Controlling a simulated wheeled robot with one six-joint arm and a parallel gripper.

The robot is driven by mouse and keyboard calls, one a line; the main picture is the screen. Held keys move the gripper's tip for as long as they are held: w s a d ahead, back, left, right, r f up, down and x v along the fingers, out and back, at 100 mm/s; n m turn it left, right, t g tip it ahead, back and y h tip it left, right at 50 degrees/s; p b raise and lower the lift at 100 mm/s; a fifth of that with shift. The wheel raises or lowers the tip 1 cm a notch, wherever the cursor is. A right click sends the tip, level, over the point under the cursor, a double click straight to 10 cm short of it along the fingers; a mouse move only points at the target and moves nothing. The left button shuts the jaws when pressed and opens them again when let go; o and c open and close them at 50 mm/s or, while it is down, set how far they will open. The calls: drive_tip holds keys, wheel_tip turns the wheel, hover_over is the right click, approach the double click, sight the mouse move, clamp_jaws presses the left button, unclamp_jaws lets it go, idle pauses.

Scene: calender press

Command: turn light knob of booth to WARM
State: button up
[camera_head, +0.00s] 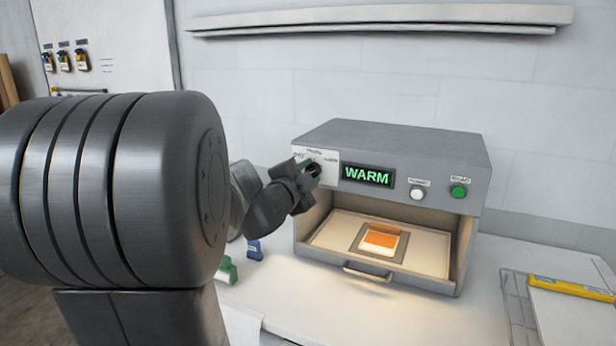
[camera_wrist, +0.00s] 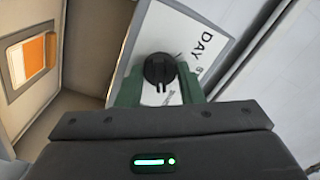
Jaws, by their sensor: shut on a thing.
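The grey booth (camera_head: 400,140) stands on the white counter, and its display (camera_head: 367,175) reads WARM in green. My gripper (camera_head: 308,172) is at the light knob's label plate on the upper left of the booth front. In the wrist view the round black light knob (camera_wrist: 159,69) sits between the green fingers of my gripper (camera_wrist: 158,85), which are shut on it. The label plate (camera_wrist: 205,40) shows the word DAY; its other words are partly hidden or too small to read. The knob is hidden by my gripper in the head view.
A white button (camera_head: 417,193) and a green button (camera_head: 458,191) are right of the display. An orange and white sample (camera_head: 381,240) lies in the lit booth above a drawer handle (camera_head: 367,274). Green and blue items (camera_head: 254,250) lie left of the booth. A yellow ruler (camera_head: 570,287) lies right.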

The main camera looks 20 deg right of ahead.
idle(0.3)
drive_tip(key=o, duration=1)
drive_tip(key=v, duration=1.3)
drive_tip(key=shift+s+a, duration=0.25)
drive_tip(key=shift+s, duration=0.05)
drive_tip(key=x, duration=1.3)
drive_tip(key=shift+w+d, duration=0.25)
drive_tip(key=shift+w, duration=0.1)
drive_tip(key=shift+s, duration=0.1)
